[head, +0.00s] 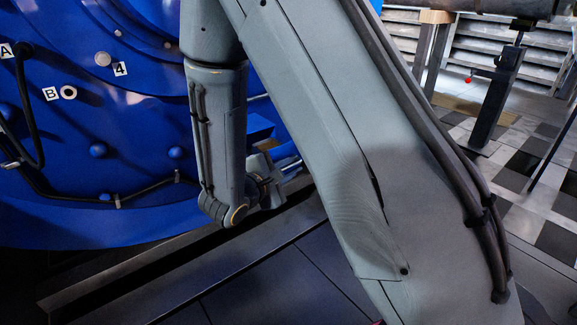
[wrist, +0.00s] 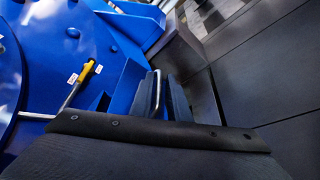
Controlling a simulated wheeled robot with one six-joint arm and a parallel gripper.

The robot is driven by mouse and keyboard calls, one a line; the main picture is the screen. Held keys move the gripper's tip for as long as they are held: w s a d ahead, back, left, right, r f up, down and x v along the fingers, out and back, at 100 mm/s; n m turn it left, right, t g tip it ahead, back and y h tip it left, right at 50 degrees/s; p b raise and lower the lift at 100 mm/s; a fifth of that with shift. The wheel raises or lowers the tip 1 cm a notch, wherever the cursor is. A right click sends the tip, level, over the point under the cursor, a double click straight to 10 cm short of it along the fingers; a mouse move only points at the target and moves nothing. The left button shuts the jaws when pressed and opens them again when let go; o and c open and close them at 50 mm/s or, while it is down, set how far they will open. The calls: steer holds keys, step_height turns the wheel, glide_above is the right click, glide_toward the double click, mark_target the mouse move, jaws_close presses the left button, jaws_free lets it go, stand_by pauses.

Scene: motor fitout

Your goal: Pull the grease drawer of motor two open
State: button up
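The blue motor housing (head: 130,125) fills the left of the head view. It also fills the left of the wrist view (wrist: 50,45). My gripper (head: 275,180) is low beside the housing in the head view, partly hidden by my arm. In the wrist view the finger area of my gripper (wrist: 160,98) shows beyond its dark front edge. A pale upright metal bar (wrist: 157,92), which looks like a handle, stands between the dark blue-grey finger shapes. I cannot tell whether the fingers touch it. The drawer front and any gap around it are not clearly visible.
A yellow-gripped lever (wrist: 82,73) stands left of my gripper, near small white labels. A blue bracket (wrist: 130,22) juts out above. A dark base rail (head: 180,255) runs below the housing. A black stand (head: 497,100) and grey shelves (head: 480,50) are at the right.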

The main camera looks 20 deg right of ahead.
steer(key=shift+a, duration=0.1)
steer(key=p+v, duration=0.2)
steer(key=v, duration=0.4)
steer(key=shift+s+a+r+p, duration=0.1)
steer(key=shift+r+p, duration=0.05)
steer(key=shift+p, duration=0.25)
steer(key=shift+s+a, duration=0.4)
steer(key=shift+a, duration=0.05)
